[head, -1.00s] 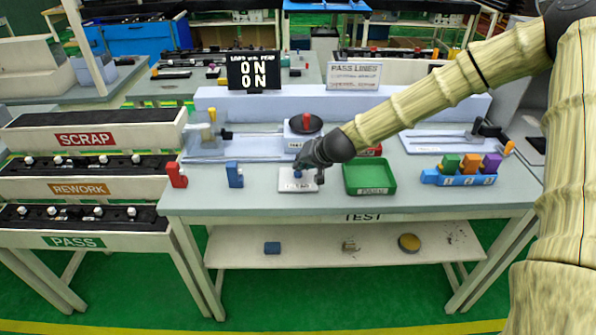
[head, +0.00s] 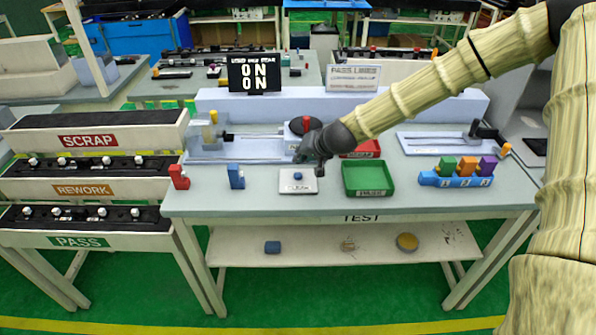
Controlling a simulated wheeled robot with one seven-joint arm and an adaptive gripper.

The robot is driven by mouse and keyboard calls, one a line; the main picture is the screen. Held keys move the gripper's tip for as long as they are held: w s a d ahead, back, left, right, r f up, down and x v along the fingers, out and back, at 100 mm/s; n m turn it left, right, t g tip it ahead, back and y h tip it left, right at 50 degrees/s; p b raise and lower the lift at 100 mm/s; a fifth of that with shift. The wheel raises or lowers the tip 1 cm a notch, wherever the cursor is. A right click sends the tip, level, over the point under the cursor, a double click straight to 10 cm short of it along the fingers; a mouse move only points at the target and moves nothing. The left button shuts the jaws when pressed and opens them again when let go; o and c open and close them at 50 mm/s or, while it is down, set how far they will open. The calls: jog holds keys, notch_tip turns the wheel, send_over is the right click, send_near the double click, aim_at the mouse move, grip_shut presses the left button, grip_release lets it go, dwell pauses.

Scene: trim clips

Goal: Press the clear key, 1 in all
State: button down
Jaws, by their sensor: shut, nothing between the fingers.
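The clear key is most likely the small blue button (head: 298,176) on a white plate (head: 290,187) at the front middle of the test table (head: 235,203). The writing on the plate is too small to read. My gripper (head: 309,160) is dark, shut and empty. In the picture it is just above and to the right of the button, apart from it.
A green tray (head: 369,193) stands right of the plate, with a red tray (head: 366,148) behind it. A blue block (head: 236,176) and a red block (head: 179,176) stand to the left.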

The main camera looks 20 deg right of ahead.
jog(key=shift+r+p, duration=0.55)
jog(key=shift+r, duration=0.4)
